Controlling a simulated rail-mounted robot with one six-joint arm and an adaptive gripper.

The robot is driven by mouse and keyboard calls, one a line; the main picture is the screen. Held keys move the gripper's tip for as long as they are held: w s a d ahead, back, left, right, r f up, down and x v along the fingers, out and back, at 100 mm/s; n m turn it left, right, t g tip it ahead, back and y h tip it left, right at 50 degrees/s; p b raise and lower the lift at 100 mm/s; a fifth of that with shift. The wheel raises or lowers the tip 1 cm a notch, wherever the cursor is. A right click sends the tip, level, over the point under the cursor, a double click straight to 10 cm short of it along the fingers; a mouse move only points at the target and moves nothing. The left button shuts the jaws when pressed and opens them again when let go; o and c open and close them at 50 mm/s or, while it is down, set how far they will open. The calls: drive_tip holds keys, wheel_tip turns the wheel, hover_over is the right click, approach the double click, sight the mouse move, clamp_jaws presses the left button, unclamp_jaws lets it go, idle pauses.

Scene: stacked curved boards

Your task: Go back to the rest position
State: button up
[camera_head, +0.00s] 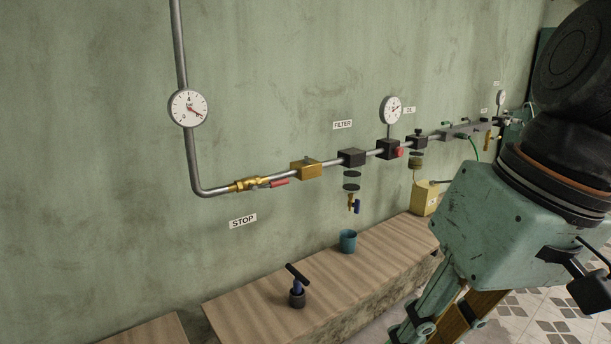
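My gripper (440,310) hangs at the lower right, below a worn teal housing on my dark wrist. It points down and left, in front of the bench's right part. Its fingertips are cut off by the bottom edge, so I cannot see whether it is open or holds anything. A brown-yellow piece shows beside the finger links; I cannot tell what it is.
A pipe (187,150) with gauges, valves and a FILTER label (342,125) runs along the green wall. On the wooden bench (240,300) stand a dark T-handled tool (297,287) and a blue cup (348,242). A yellow can (424,200) stands farther back.

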drive_tip(key=s+d+r+m+t+h, duration=0.1)
drive_tip(key=s+d+m+t+h, duration=0.1)
drive_tip(key=s+d, duration=0.2)
drive_tip(key=shift+s+d+h, duration=0.15)
drive_tip(key=shift+d+h, duration=0.25)
drive_tip(key=shift+d, duration=1.1)
drive_tip(key=shift+a+r, duration=0.1)
drive_tip(key=shift+c, duration=0.4)
idle(1.0)
